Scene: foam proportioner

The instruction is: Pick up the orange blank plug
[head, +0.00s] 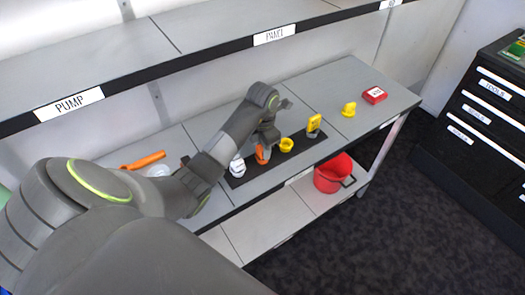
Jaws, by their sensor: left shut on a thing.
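The orange blank plug (261,155) is at the dark strip (245,178) on the workbench. My left gripper (264,147) reaches down over it from above and is shut on it. The fingers hide part of the plug, and I cannot tell whether its underside still touches the strip. My right gripper is not in view.
On the strip, a white fitting (237,167) stands left of the plug, and a yellow ring (286,145) and a yellow-and-grey piece (314,124) stand right. Farther right are a yellow part (349,109) and a red box (375,95). A red bucket (330,175) sits below.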

